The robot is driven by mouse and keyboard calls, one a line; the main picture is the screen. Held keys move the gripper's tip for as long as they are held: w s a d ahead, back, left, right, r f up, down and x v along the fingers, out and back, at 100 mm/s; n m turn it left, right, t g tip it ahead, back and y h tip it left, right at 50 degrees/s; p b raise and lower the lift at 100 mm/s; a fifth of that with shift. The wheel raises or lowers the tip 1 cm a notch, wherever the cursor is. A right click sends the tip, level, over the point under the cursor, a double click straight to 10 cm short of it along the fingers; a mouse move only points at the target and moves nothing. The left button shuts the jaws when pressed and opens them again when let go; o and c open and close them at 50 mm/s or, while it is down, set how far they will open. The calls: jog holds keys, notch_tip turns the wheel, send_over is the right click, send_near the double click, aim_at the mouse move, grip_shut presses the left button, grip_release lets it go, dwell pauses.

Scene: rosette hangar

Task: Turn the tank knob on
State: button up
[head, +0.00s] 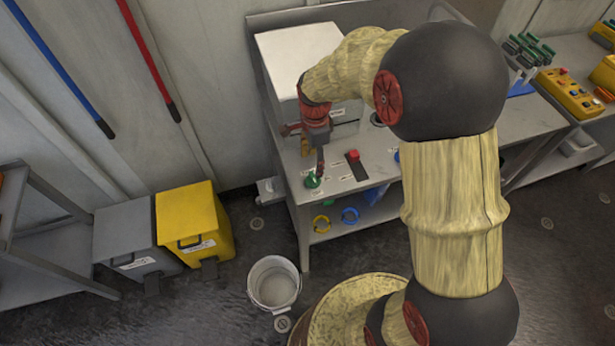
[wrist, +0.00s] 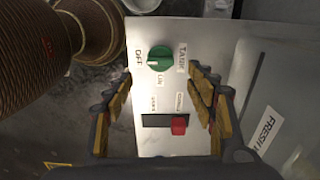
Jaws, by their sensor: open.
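The green tank knob (wrist: 160,57) sits on a pale panel (wrist: 190,35) with "TANK" and "OFF" labels beside it and another small label near it. A pale mark on the knob seems to lie on the OFF side. In the head view the knob (head: 312,181) is at the front left corner of the bench top. My gripper (wrist: 163,77) is open and empty, its two fingers on either side of the panel strip in the wrist view. The knob lies between and just beyond the fingertips; I cannot tell the exact gap. In the head view my gripper (head: 319,160) is right above the knob.
A red slide switch (wrist: 179,126) in a black slot is close to the knob; it also shows in the head view (head: 353,155). A white box (head: 290,60) stands behind on the bench. A white bucket (head: 273,284) and a yellow bin (head: 190,222) stand on the floor.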

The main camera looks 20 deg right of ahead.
aim_at(313, 177)
jog(key=shift+f+m, duration=0.3)
jog(key=shift+f, duration=0.05)
jog(key=shift+f+b, duration=0.75)
jog(key=shift+f, duration=2.8)
jog(key=shift+c, duration=0.9)
jog(key=c, duration=1)
